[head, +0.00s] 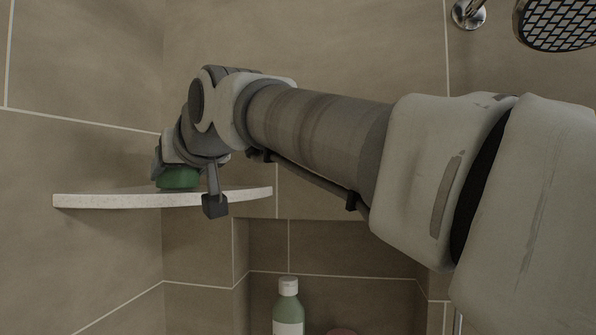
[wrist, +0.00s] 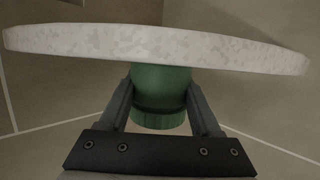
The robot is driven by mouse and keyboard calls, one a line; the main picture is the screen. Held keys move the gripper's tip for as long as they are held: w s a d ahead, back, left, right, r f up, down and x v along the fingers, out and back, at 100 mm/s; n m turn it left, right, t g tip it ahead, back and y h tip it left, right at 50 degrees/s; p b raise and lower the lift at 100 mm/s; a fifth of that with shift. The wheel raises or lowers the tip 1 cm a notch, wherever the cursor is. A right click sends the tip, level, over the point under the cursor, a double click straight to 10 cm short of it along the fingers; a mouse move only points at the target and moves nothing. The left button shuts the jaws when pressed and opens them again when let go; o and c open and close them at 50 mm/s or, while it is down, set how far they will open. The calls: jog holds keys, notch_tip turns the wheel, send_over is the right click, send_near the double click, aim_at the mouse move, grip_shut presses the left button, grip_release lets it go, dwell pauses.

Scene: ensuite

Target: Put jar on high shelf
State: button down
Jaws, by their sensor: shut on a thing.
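The jar (head: 178,179) is green and sits at the level of the white speckled corner shelf (head: 100,201) in the head view. In the wrist view the green jar (wrist: 160,100) is between the two fingers of my gripper (wrist: 160,92), which is shut on it. The pale shelf edge (wrist: 70,45) crosses the top of the wrist view and hides part of the jar. I cannot tell whether the jar's base touches the shelf. My arm hides the jar's upper part in the head view.
The shelf's left part is bare. Tiled walls meet behind it. Below, a recess holds a green bottle with a white cap (head: 288,306) and a pinkish thing (head: 341,332), mostly cut off. A shower head (head: 556,24) hangs at the upper right.

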jog(key=shift+f, duration=0.2)
jog(key=shift+c, duration=0.5)
grip_release()
jog(key=shift+r, duration=0.1)
jog(key=shift+r, duration=0.1)
jog(key=shift+s+d+r, duration=0.1)
jog(key=shift+s, duration=0.05)
jog(key=b+v, duration=0.3)
jog(key=v, duration=0.8)
jog(key=shift+s+d, duration=0.2)
jog(key=shift+s, duration=0.05)
jog(key=shift+r, duration=0.1)
